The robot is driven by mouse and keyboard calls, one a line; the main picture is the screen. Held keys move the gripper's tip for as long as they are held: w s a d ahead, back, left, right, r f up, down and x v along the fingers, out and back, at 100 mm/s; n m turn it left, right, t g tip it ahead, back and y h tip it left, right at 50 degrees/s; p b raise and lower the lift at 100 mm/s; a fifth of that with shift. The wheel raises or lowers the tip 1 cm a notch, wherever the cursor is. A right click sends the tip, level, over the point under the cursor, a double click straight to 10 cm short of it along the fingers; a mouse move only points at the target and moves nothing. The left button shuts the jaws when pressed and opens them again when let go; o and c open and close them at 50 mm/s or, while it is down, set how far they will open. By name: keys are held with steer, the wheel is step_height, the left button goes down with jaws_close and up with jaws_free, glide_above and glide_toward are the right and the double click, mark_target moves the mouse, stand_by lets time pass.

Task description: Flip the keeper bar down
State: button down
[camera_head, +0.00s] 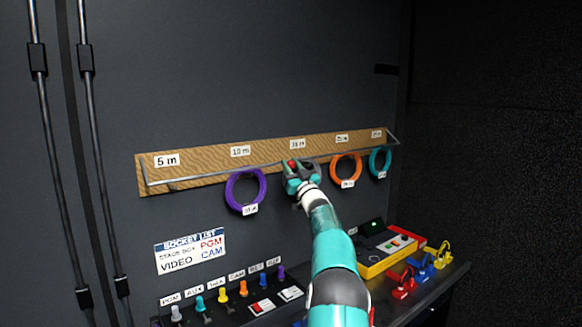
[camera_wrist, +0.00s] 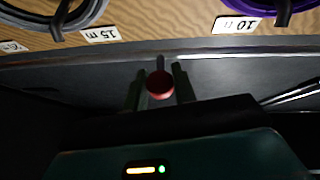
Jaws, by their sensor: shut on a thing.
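The keeper bar (camera_head: 215,173) is a thin grey metal rail running lengthwise in front of the wooden hook board (camera_head: 190,172), near the board's lower edge. Its bent ends meet the board at left and right. A red knob (camera_head: 292,162) sits near the bar's middle. My gripper (camera_head: 297,172) is at that knob, shut on it. In the wrist view the red knob (camera_wrist: 160,85) shows between the two dark fingers of my gripper (camera_wrist: 159,88). The bar (camera_wrist: 250,54) crosses behind it. My gripper hides part of the board's middle in the head view.
Purple (camera_head: 230,190), orange (camera_head: 334,172) and teal (camera_head: 373,164) cable coils hang from the board. A grey coil (camera_wrist: 60,22) shows in the wrist view. Below are a desk with coloured plugs and a yellow-red box (camera_head: 385,262). The wall above the board is clear.

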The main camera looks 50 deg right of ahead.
steer(key=c, duration=1.1)
jaws_free()
steer(key=shift+w, duration=0.25)
steer(key=shift+c, duration=0.2)
steer(key=shift+a, duration=0.1)
steer(key=shift+s+f, duration=0.1)
steer(key=shift+s, duration=0.1)
steer(key=shift+s+f, duration=0.3)
steer(key=shift+s, duration=0.15)
steer(key=v, duration=1.2)
steer(key=shift+s+a, duration=0.25)
